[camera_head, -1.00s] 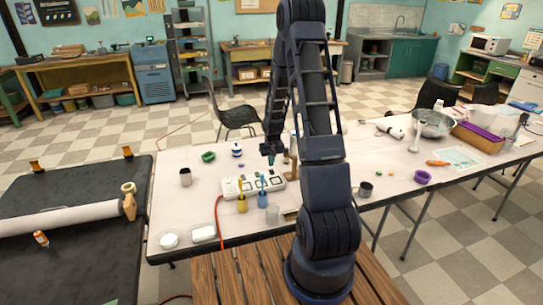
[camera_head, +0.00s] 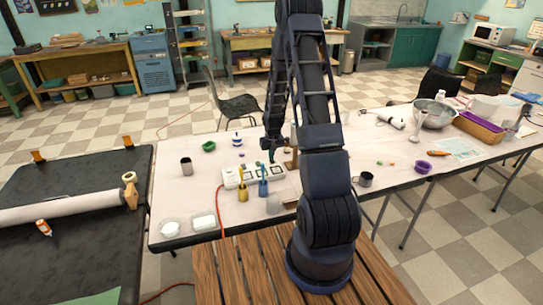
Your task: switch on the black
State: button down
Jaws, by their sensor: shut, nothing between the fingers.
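A white power strip (camera_head: 232,180) with dark squares along its top lies on the white table, just left of my arm. The black switch cannot be made out for certain at this size. My gripper (camera_head: 271,157) points down at the right end of the strip, shut and empty. Whether its tips touch the strip cannot be told. A yellow-blue cup with tools (camera_head: 242,192) and a grey-blue one (camera_head: 263,188) stand in front of the strip and hide part of it.
The white table (camera_head: 185,212) also holds a dark mug (camera_head: 186,165), a green bowl (camera_head: 209,146), a blue-white jar (camera_head: 237,140) and two white dishes (camera_head: 204,222). A red cable (camera_head: 221,208) runs off the front edge. A purple bowl (camera_head: 423,167) is farther right.

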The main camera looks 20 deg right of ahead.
jog(key=shift+s, duration=0.15)
jog(key=shift+s+r, duration=0.2)
jog(key=shift+s, duration=0.45)
notch_tip(320, 180, up, 14)
jog(key=w, duration=0.1)
jog(key=shift+w, duration=0.35)
dwell(0.6)
